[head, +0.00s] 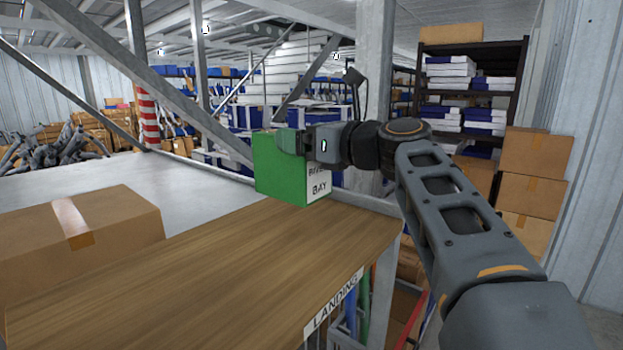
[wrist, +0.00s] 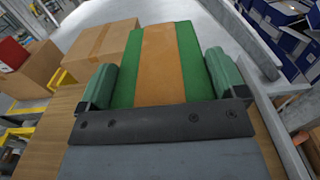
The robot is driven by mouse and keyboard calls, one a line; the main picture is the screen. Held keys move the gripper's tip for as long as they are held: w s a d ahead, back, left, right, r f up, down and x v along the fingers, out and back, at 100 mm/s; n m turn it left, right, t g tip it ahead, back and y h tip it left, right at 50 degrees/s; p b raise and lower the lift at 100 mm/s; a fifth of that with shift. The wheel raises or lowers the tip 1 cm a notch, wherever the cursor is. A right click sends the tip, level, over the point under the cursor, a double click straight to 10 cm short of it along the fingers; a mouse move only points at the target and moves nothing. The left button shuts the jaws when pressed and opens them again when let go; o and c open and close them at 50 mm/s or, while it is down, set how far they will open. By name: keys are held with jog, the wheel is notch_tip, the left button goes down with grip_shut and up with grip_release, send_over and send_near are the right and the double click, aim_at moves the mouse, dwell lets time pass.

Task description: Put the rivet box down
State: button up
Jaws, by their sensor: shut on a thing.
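The rivet box is a green box (head: 280,168) with a white label on its right face, whose visible letters include "BAY". In the wrist view the green box (wrist: 122,80) has a broad orange-brown strip along it. My gripper (head: 300,142) is shut on the box near its top, and in the wrist view its green finger pads (wrist: 162,78) lie along both sides. The box is at the far end of a wooden surface (head: 220,250) marked "LANDING" on its front edge. I cannot tell whether its underside touches the wood.
A cardboard box (head: 85,235) stands at the left of the wooden surface. A grey diagonal beam (head: 150,85) and posts rise behind. Stacked cartons (head: 535,155) and a dark shelf (head: 472,95) stand at the right. The middle of the wooden surface is clear.

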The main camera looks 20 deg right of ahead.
aim_at(316, 175)
jog(key=f, duration=0.1)
jog(key=w+d+f, duration=0.2)
jog(key=f, duration=0.1)
jog(key=shift+d, duration=0.1)
jog(key=shift+w+d+f+b, duration=0.1)
jog(key=shift+d+f+b, duration=0.05)
jog(key=shift+f, duration=0.55)
jog(key=shift+w+d+f+b, duration=0.1)
jog(key=shift+d+f+b, duration=0.1)
jog(key=shift+f, duration=0.5)
jog(key=shift+w+d+f+b, duration=0.1)
jog(key=shift+f+b, duration=0.05)
jog(key=shift+f, duration=0.55)
jog(key=o, duration=1.4)
jog(key=shift+f, duration=0.15)
jog(key=shift+o, duration=0.2)
jog(key=b+v, duration=0.2)
jog(key=v, duration=1)
jog(key=shift+a, duration=0.1)
